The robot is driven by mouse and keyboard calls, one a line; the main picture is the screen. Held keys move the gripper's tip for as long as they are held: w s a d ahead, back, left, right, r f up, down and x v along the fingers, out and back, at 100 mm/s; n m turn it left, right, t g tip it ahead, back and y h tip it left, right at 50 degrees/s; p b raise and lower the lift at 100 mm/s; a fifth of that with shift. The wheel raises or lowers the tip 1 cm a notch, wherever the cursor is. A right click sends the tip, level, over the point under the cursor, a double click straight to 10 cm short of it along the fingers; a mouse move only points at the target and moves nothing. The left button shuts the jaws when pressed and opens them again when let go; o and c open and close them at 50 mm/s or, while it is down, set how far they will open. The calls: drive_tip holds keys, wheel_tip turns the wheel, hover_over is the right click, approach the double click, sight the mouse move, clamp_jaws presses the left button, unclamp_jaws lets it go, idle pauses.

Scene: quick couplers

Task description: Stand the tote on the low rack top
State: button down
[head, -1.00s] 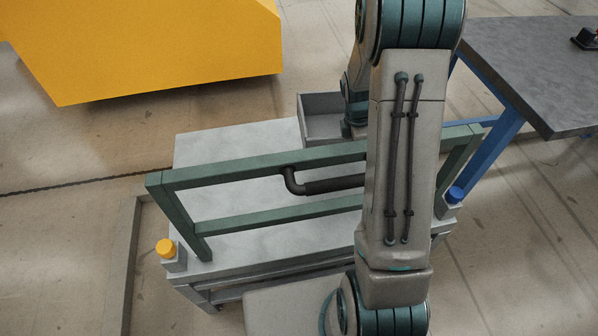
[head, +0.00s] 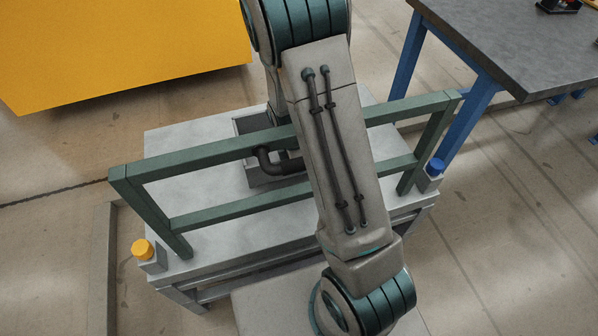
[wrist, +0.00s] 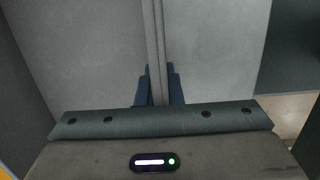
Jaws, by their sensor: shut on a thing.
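The tote (head: 241,126) is a grey open box, seen in the head view beyond the green rail and mostly hidden by my arm and the rail. It is over the pale grey rack top (head: 190,150); I cannot tell whether it touches the top. In the wrist view the tote's grey interior (wrist: 215,45) fills most of the picture, with a thin upright divider down the middle. My gripper (wrist: 159,88) has its dark blue fingers shut on that divider. In the head view the gripper itself is hidden.
A dark-topped table (head: 510,50) is right, a yellow block (head: 120,45) back left. The rack top's left part is clear.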

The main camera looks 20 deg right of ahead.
drive_tip(key=shift+f+b, duration=0.55)
drive_tip(key=shift+f, duration=1.35)
drive_tip(key=c, duration=2)
unclamp_jaws()
drive_tip(key=shift+f, duration=0.2)
drive_tip(key=o, duration=0.4)
drive_tip(key=shift+r, duration=0.1)
drive_tip(key=r+p, duration=0.1)
drive_tip(key=r, duration=0.3)
drive_tip(key=a+r+p, duration=0.1)
drive_tip(key=r, duration=0.3)
drive_tip(key=r+p, duration=0.1)
drive_tip(key=r, duration=0.3)
drive_tip(key=shift+a+p, duration=0.35)
drive_tip(key=shift+a, duration=0.05)
